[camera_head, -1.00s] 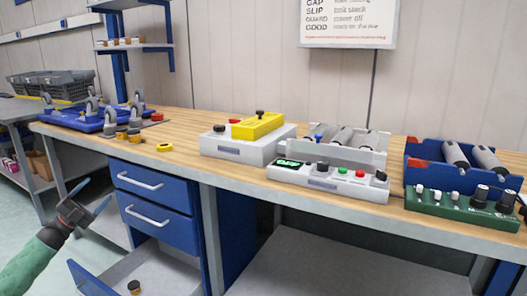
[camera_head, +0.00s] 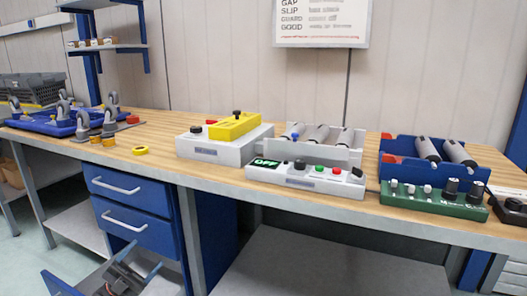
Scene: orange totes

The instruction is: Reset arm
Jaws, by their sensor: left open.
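My left gripper (camera_head: 133,263) is low at the bottom left, over the open bottom drawer (camera_head: 60,283) of the blue drawer unit. Its grey jaws are open, and I see nothing held between them. The gripper covers much of the drawer's inside, and the picture's lower edge cuts off the rest of the arm. My right gripper is not in view.
The wooden workbench (camera_head: 215,188) carries a grey box with a yellow block (camera_head: 234,126), a panel reading OFF (camera_head: 305,178), a blue bin with grey cylinders (camera_head: 400,158) and a green knob panel (camera_head: 432,198). A blue tray with casters (camera_head: 50,124) lies at left.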

